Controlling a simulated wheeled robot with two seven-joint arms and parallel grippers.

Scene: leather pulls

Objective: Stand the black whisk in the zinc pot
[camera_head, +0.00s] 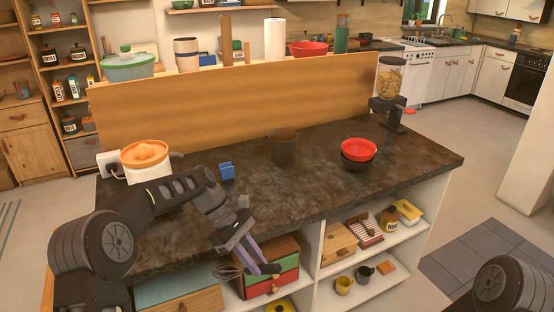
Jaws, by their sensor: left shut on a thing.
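My left gripper (263,266) reaches down in front of the counter's front edge, before the open shelves. It is shut on the black whisk (229,272), whose wire loops point left and whose handle is mostly hidden at the fingers. The whisk lies roughly sideways, not upright. The zinc pot (284,146) is a dark grey cylinder standing upright on the counter, behind and above my left gripper in the picture. My right gripper is out of view.
The dark counter (310,190) is largely clear around the pot. An orange juicer (145,155), a blue block (227,171), red and black bowls (359,151) and a cereal dispenser (389,90) stand on it. A wooden panel (240,100) rises behind.

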